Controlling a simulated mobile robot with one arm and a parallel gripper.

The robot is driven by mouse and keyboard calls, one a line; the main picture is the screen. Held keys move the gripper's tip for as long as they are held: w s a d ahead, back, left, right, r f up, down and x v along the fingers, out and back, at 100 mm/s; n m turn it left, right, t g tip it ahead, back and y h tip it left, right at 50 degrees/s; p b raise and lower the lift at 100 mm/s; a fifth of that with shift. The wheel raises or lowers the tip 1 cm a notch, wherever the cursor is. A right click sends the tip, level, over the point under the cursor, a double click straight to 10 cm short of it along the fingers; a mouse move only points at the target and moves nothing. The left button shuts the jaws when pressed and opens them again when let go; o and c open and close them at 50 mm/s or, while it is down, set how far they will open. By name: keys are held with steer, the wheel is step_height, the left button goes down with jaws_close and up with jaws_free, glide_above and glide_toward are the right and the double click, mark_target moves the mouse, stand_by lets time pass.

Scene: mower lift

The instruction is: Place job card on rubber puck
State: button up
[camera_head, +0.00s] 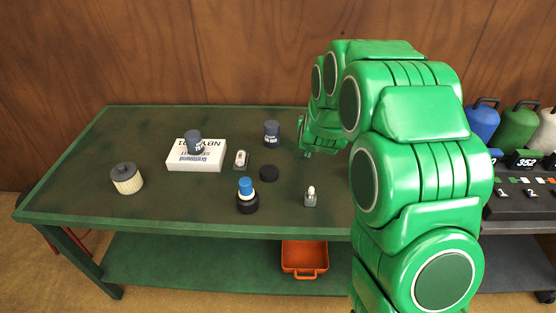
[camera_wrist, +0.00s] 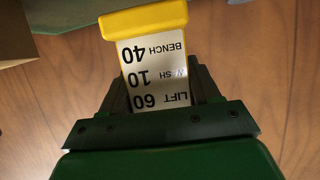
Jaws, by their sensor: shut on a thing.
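The job card (camera_wrist: 153,60) is a white card with a yellow end strip, printed with "LIFT 60", "BENCH 40" and a partly legible middle line ending in 10. My gripper (camera_wrist: 162,90) is shut on it, and the yellow end sticks out beyond the fingers. In the head view my gripper (camera_head: 306,148) is small beside my arm at the right part of the green bench, and the card cannot be made out there.
The green bench (camera_head: 90,200) holds a white box (camera_head: 181,163) with a dark can (camera_head: 194,143) on it, another dark can (camera_head: 271,130), a small device (camera_head: 241,159), a blue-capped item (camera_head: 246,189), a dropper bottle (camera_head: 310,198) and a filter (camera_head: 126,179). An orange tray (camera_head: 304,262) sits below.

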steer(key=s+a+n+g+y, duration=0.1)
steer(key=a+n+y, duration=0.35)
steer(key=a, duration=0.35)
steer(key=n+g+y, duration=0.3)
steer(key=n+y, duration=0.2)
glide_above(268, 169)
steer(key=f, duration=0.2)
steer(key=shift+w+a+f, duration=0.15)
steer(key=shift+f, duration=1.05)
steer(key=shift+w+a+f, duration=0.1)
steer(key=shift+w+f, duration=0.05)
steer(key=shift+f, duration=1.05)
steer(key=shift+w+a+f, duration=0.15)
steer(key=shift+f, duration=1.05)
steer(key=shift+f, duration=0.15)
steer(key=o, duration=1.1)
steer(key=shift+c, duration=0.2)
steer(key=shift+y, duration=0.25)
steer(key=shift+s+d+r, duration=0.35)
steer(key=shift+r, duration=0.05)
steer(key=v, duration=1.1)
